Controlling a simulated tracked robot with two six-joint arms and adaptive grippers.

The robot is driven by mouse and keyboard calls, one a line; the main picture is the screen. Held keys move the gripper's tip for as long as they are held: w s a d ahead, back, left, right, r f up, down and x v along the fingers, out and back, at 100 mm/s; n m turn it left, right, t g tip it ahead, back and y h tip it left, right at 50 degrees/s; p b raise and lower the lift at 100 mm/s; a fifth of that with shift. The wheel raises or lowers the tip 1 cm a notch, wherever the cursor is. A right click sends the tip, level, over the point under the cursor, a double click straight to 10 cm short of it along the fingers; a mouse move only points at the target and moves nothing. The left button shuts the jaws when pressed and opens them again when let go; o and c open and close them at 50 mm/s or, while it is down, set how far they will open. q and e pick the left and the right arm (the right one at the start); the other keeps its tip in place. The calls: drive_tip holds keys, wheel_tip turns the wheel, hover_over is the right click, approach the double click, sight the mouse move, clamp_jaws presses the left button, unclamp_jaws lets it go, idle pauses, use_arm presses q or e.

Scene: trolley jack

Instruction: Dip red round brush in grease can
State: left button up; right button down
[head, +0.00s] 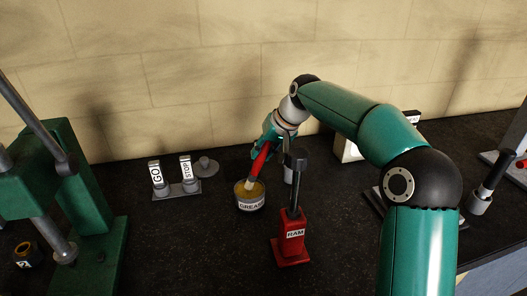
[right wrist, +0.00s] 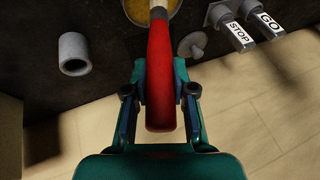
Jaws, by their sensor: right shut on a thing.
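The red round brush (head: 261,159) is held tilted, its pale bristle end pointing down at the grease can (head: 250,204). The bristles are at the can's open mouth; I cannot tell how deep they reach. The can is a small grey tin labelled GREASE with yellow grease in it. My right gripper (head: 269,137) is shut on the brush handle, above and behind the can. In the right wrist view the red handle (right wrist: 160,85) lies between both fingers, and the yellow grease (right wrist: 136,12) shows at the top edge. My left gripper is not in view.
A red RAM stand (head: 291,244) with a dark lever stands close right of the can. GO (head: 157,176) and STOP (head: 187,171) switches are left of it. A green press (head: 95,245) fills the left. A grey hollow cylinder (right wrist: 74,54) stands near the brush.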

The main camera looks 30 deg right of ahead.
drive_tip(key=shift+f+b, duration=0.35)
drive_tip(key=shift+f, duration=0.1)
idle(0.8)
drive_tip(key=shift+f, duration=0.1)
idle(0.9)
wheel_tip(320, 180, up, 7)
drive_tip(key=p, duration=0.7)
drive_tip(key=shift+w, duration=0.1)
idle(0.7)
